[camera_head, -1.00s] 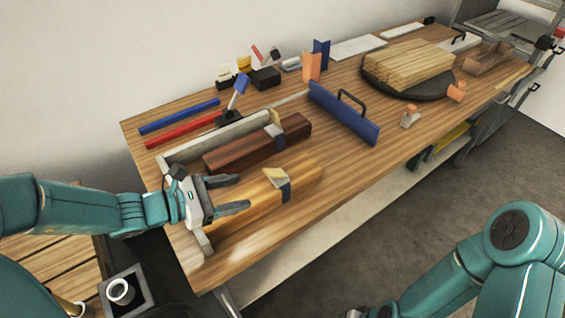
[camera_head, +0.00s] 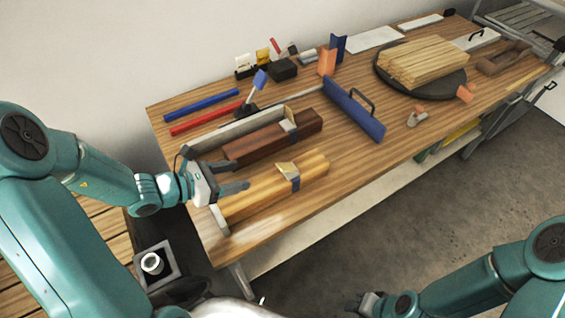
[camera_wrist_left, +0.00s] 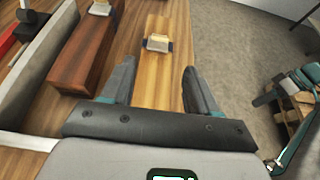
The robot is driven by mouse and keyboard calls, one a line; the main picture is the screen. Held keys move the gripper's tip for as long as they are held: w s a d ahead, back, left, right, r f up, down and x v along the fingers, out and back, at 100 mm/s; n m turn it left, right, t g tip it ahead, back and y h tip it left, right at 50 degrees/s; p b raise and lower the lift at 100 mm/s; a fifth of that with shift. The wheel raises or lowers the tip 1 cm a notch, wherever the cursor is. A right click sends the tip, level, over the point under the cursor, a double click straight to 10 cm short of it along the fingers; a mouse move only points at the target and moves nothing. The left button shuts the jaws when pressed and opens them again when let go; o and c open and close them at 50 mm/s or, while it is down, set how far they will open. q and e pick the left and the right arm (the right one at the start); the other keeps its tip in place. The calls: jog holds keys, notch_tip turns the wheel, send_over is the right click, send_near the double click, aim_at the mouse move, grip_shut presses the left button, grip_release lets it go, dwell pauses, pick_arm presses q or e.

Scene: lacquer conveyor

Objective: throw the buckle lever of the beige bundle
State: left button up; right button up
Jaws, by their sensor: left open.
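The beige bundle (camera_head: 258,198) is a long light-wood block lying along the table's near side. A dark strap crosses it, with a tan buckle lever (camera_head: 287,169) raised at an angle on top. In the left wrist view the bundle (camera_wrist_left: 156,84) runs between my fingers, and the buckle lever (camera_wrist_left: 158,43) sits ahead of them. My left gripper (camera_head: 239,174) is open and empty over the bundle's left part, apart from the lever; it also shows in the wrist view (camera_wrist_left: 159,70). My right gripper (camera_head: 362,302) is low at the bottom edge, too small to judge.
A dark brown bundle (camera_head: 250,148) with its own buckle lies just behind, beside a grey rail (camera_head: 215,137). A blue plate with a handle (camera_head: 352,110) stands to the right. A blue-headed lever (camera_head: 259,80) rises behind.

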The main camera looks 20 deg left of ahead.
aim_at(279, 168)
pick_arm(q)
jog(key=p+x, duration=0.1)
jog(key=x, duration=1.3)
jog(key=shift+w+d+f+p, duration=0.15)
jog(key=shift+w+f+p, duration=0.05)
jog(key=shift+p, duration=0.15)
jog(key=c, duration=1.1)
jog(key=shift+o, duration=0.2)
jog(key=f+b, duration=0.1)
jog(key=b, duration=0.2)
jog(key=shift+s+t+h, duration=0.1)
jog(key=shift+t+h, duration=0.2)
jog(key=shift+t, duration=0.1)
jog(key=shift+b, duration=0.45)
jog(key=shift+r, duration=0.2)
